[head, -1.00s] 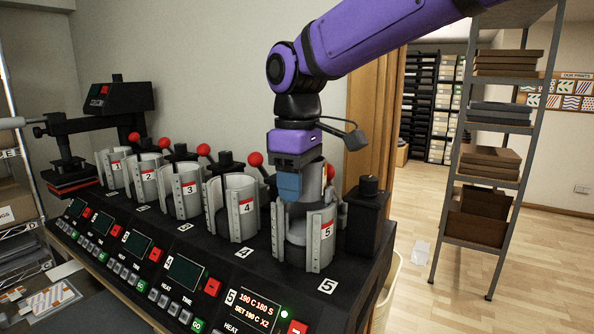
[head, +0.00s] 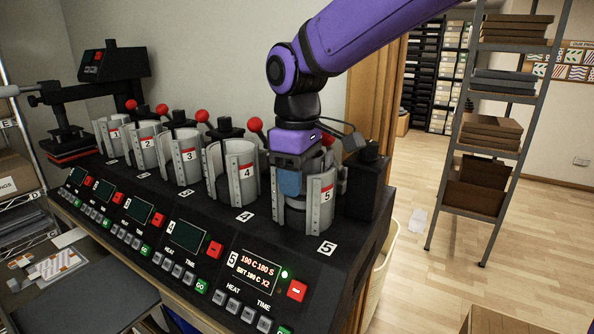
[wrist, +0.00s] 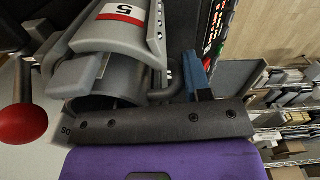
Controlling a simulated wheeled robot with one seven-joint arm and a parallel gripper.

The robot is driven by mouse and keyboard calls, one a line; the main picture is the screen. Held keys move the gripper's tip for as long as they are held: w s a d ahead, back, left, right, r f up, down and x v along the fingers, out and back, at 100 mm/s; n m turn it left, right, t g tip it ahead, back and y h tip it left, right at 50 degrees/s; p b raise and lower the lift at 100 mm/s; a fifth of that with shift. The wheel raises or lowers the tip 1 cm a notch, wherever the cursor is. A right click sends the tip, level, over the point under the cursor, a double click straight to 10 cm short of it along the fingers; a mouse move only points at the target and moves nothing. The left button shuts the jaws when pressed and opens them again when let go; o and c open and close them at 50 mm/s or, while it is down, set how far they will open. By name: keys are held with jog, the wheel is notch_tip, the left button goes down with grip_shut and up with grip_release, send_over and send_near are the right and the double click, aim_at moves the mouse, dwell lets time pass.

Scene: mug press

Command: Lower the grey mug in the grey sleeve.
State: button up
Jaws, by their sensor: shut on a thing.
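The grey sleeve (head: 321,198) is the open-fronted one labelled 5, at the right end of the row of presses. It also shows in the wrist view (wrist: 142,36). My gripper (head: 289,184) points down at the sleeve's top and front gap, with a blue fingertip in front. It is shut on the grey mug (wrist: 106,102). The mug sits down inside the sleeve, mostly hidden by the sleeve wall and my gripper in the head view. Its handle shows beside the blue finger in the wrist view. I cannot tell whether its base touches the bottom.
Several similar sleeves stand in a row to the left, with sleeve 4 (head: 238,172) closest. Red-knobbed levers stand behind; one knob (wrist: 22,124) is close in the wrist view. A black post (head: 368,180) is right of sleeve 5. Control panel 5 (head: 259,276) is lit in front.

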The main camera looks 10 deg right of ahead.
jog(key=o, duration=1.1)
jog(key=shift+r, duration=0.1)
notch_tip(320, 180, up, 11)
jog(key=shift+f, duration=0.2)
